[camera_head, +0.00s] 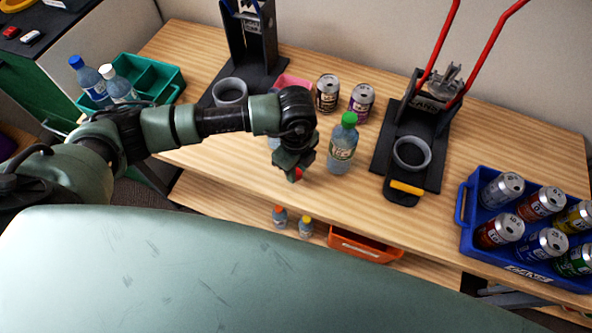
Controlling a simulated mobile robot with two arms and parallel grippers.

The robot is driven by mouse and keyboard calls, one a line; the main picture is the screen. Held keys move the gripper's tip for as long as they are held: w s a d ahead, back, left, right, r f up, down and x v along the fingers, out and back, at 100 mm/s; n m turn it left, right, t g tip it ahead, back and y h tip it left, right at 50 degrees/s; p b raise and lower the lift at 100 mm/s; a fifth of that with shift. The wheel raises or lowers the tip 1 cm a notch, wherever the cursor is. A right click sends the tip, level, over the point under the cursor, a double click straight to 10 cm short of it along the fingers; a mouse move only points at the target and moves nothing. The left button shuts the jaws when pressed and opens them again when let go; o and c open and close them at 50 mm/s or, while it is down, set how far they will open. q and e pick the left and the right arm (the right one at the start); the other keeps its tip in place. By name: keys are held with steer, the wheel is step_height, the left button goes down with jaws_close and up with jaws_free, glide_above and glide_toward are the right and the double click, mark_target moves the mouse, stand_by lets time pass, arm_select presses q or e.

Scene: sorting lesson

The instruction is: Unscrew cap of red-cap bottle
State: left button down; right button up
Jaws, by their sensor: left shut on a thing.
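My left gripper (295,165) is over the near middle part of the wooden table, pointing down. It is shut on a small red cap (297,175), of which only a bit shows at the fingertips. A pale, clear piece (272,143) shows just left of the gripper; it may be part of a bottle, but the gripper and wrist hide most of it. I cannot tell whether the cap is on a bottle. A green-capped bottle (342,145) stands upright just right of the gripper. My right gripper is not in view.
Two dark cans (328,94) stand behind, near a pink container (293,82). A can crusher with red handles (412,150) is at right, another stand (250,45) at back left. A blue crate (465,215) holds several cans. A green crate (155,80) holds two bottles. An orange bin (365,246) is below.

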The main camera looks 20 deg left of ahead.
arm_select(q)
step_height(320, 180, down, 2)
steer(key=shift+f, duration=0.2)
steer(key=c, duration=1.2)
jaws_free()
steer(key=shift+o, duration=0.2)
